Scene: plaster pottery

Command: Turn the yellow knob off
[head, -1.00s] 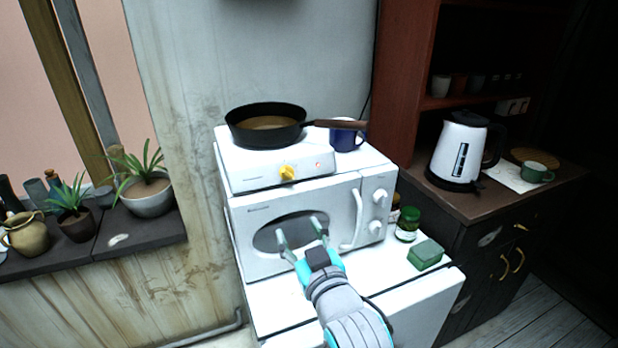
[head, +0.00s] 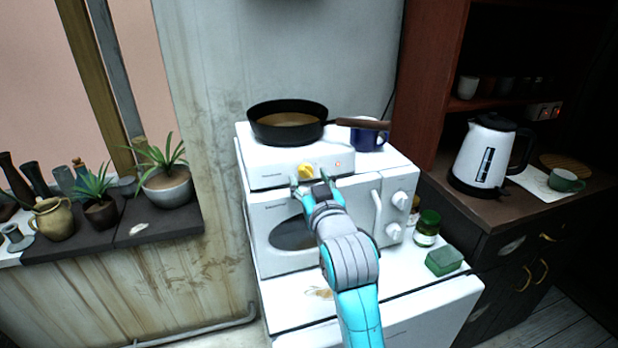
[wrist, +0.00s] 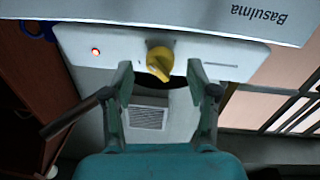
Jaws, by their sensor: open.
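The yellow knob (head: 306,169) is on the front of a white hotplate (head: 262,172), beside a small lit red light (head: 338,164). In the wrist view the knob (wrist: 160,60) points down and a little to the left, and the red light (wrist: 95,52) glows to its left. My gripper (head: 313,187) is just in front of the knob. In the wrist view my gripper (wrist: 160,80) is open, one finger on each side of the knob's lower end. I cannot tell whether either finger touches it.
A black pan (head: 288,122) sits on the hotplate, with a blue mug (head: 367,138) behind its handle. The hotplate stands on a white microwave (head: 270,210). A green jar (head: 428,228) and a green sponge (head: 444,261) are at the lower right. A kettle (head: 484,155) stands on the right counter.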

